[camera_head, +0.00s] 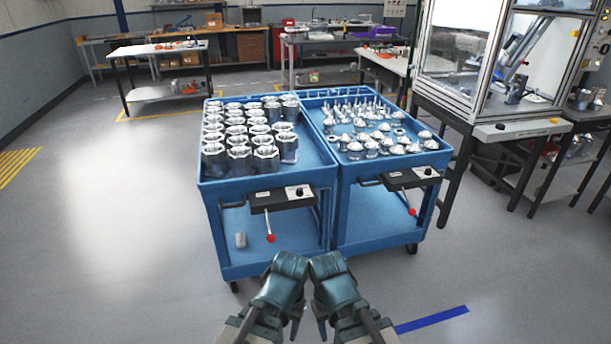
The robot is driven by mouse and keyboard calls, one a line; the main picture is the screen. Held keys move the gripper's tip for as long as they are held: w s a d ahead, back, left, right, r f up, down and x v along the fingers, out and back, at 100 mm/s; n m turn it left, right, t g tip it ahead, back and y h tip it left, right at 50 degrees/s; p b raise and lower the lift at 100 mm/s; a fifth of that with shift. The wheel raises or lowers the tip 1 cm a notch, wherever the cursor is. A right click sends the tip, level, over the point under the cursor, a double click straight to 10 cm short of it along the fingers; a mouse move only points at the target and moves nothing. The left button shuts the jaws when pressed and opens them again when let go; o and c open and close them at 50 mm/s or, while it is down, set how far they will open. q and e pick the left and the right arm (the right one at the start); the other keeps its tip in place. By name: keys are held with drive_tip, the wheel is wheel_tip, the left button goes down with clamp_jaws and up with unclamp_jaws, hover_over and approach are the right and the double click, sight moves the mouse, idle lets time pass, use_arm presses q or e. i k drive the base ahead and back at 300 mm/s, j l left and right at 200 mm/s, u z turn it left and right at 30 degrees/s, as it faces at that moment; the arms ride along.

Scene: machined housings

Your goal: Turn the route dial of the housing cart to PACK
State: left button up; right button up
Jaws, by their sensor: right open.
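Two blue carts stand side by side ahead of me. The left cart (210,190) carries rows of metal cylindrical housings (240,158). On its front is a dark control box (272,202) with a small round dial (299,191) on a pale plate; its lettering and pointer are too small to read. A lever with a red knob (271,238) hangs below the box. My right gripper (327,264) is open and empty, low in front of the carts. My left gripper (290,263) is beside it, its jaw state unclear. Both are apart from the dial.
The right cart (345,205) holds smaller metal parts (375,140) and has a similar control box (410,178) with a red-knobbed lever. A glazed machine enclosure (465,50) stands at the right. The floor at the left (110,220) is clear. Benches line the back.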

sight(299, 191)
drive_tip(key=i+l, duration=0.2)
drive_tip(key=i, duration=0.4)
drive_tip(key=i+l, duration=0.15)
drive_tip(key=i, duration=0.45)
drive_tip(key=i+l, duration=0.2)
drive_tip(key=i, duration=0.45)
